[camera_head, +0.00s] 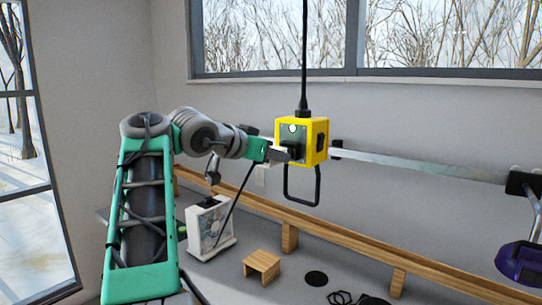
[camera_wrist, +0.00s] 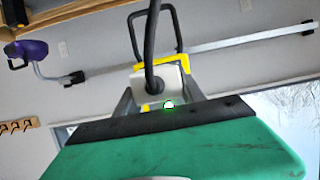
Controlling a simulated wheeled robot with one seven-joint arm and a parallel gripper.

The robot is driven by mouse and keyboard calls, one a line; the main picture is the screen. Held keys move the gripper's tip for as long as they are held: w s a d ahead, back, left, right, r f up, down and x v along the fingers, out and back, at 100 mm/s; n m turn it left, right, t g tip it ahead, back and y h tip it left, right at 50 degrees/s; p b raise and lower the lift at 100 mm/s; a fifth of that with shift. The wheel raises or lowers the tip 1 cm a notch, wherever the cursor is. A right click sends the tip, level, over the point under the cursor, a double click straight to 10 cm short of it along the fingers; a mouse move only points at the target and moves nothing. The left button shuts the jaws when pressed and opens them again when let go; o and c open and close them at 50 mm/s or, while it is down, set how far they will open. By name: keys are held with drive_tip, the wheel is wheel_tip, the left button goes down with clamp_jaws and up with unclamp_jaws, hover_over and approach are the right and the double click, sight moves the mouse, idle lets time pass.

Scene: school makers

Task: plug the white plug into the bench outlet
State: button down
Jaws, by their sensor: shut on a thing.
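The bench outlet is a yellow box (camera_head: 317,138) that hangs on a black cord, with a dark face towards my arm and a small lit lamp. Its yellow edge (camera_wrist: 150,66) also shows in the wrist view. My gripper (camera_head: 282,154) is close against that dark face. In the wrist view it is shut on the white plug (camera_wrist: 172,77), whose black cable (camera_wrist: 150,40) runs from its back. The plug is at the box, but its prongs and the sockets are hidden, so I cannot tell how deep it sits. A lamp (camera_wrist: 169,104) glows green-white beside it.
A black loop handle (camera_head: 302,200) hangs under the box. A cable runs from my gripper down towards a white appliance (camera_head: 207,228). A metal rail (camera_head: 420,164) crosses the wall behind. A small wooden stand (camera_head: 262,264) and a black disc (camera_head: 316,278) lie below.

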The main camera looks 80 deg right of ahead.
drive_tip(key=shift+s+d+p, duration=0.25)
drive_tip(key=shift+d, duration=0.35)
drive_tip(key=shift+s+d+p, duration=0.2)
drive_tip(key=shift+s+d, duration=0.05)
drive_tip(key=shift+d, duration=0.3)
idle(0.5)
drive_tip(key=c, duration=0.6)
unclamp_jaws()
